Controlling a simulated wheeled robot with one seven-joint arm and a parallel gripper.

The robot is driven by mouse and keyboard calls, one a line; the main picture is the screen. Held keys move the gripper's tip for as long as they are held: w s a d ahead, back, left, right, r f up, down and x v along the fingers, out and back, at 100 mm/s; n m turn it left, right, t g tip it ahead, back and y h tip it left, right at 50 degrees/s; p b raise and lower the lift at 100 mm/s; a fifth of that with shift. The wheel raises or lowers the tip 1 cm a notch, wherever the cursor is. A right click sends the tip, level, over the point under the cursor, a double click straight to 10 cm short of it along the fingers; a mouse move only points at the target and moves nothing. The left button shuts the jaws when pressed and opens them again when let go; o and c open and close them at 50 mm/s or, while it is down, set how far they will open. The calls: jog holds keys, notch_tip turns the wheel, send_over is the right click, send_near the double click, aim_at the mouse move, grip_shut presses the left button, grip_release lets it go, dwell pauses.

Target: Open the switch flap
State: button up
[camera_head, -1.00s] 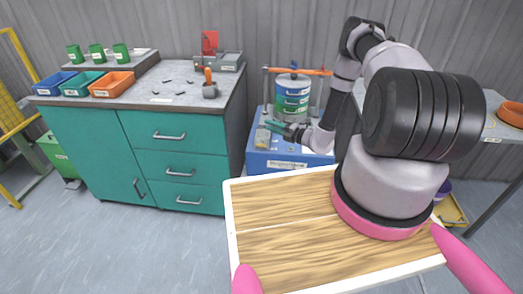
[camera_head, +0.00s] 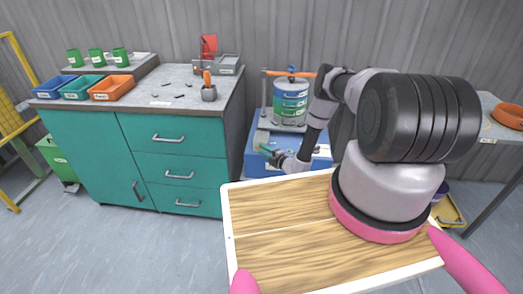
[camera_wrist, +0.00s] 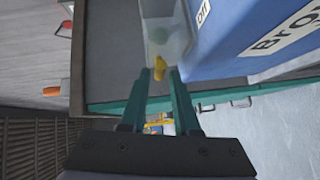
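The blue machine base (camera_head: 254,161) stands right of the teal cabinet and carries the drum stack (camera_head: 290,100). A small pale switch box (camera_head: 262,138) is on its front left; it also shows in the wrist view (camera_wrist: 165,30), see-through and pale, with a yellow part (camera_wrist: 159,68) at its lower edge. I cannot tell the flap's exact position. My gripper (camera_head: 266,150) is just below and in front of the box. In the wrist view its teal fingers (camera_wrist: 165,73) are apart, with the yellow part seen in the gap. I cannot tell whether they touch it.
A label reading "off" (camera_wrist: 203,12) is beside the switch box. A wooden tray (camera_head: 228,240) is in front of me. The floor left of it is clear.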

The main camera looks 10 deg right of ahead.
jog(key=shift+x, duration=0.9)
grip_shut()
dwell(0.8)
